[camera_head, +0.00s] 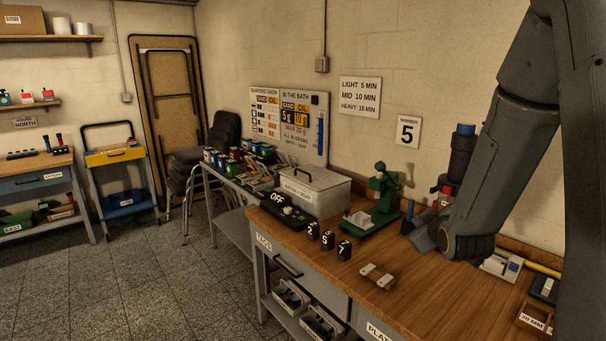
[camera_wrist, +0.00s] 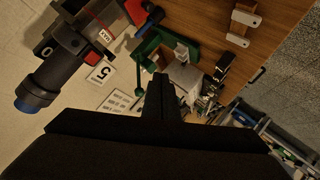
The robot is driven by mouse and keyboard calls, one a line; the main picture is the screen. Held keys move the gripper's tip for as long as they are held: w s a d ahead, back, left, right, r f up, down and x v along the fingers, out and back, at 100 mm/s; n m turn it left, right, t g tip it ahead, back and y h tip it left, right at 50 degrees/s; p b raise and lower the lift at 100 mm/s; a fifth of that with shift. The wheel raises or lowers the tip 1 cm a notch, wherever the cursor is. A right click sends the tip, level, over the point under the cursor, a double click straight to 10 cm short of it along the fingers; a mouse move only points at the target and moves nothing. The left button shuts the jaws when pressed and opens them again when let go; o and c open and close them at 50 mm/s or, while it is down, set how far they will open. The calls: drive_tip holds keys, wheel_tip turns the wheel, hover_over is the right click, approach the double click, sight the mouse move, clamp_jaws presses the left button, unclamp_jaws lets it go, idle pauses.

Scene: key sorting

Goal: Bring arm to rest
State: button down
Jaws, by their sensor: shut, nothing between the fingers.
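My arm (camera_head: 510,130) hangs at the right of the head view, bent over the wooden bench. My gripper (camera_wrist: 158,82) shows in the wrist view as two dark fingers closed together, with nothing held between them. A green press (camera_wrist: 150,45) lies beyond the fingertips in that view; it also stands on the bench in the head view (camera_head: 380,195). In the head view the fingers cannot be made out clearly against the lower arm.
The wooden bench (camera_head: 400,290) holds a grey lidded box (camera_head: 313,192), black number blocks (camera_head: 328,240) and a wooden block with pale plates (camera_head: 377,277). A dark blue-topped cylinder (camera_head: 462,150) stands behind my arm. The bench front is mostly bare; the floor (camera_head: 150,280) at left is clear.

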drive_tip(key=s+a+f+m+g, duration=0.2)
drive_tip(key=s+a+g, duration=0.2)
drive_tip(key=s, duration=0.5)
drive_tip(key=s+a+f+m+g+y, duration=0.1)
drive_tip(key=s+a+g, duration=0.3)
drive_tip(key=s, duration=0.5)
drive_tip(key=s+a+f+m+g, duration=0.3)
drive_tip(key=s+a, duration=0.2)
drive_tip(key=s, duration=0.4)
drive_tip(key=shift+a+g+y, duration=0.3)
drive_tip(key=shift+a+g, duration=0.1)
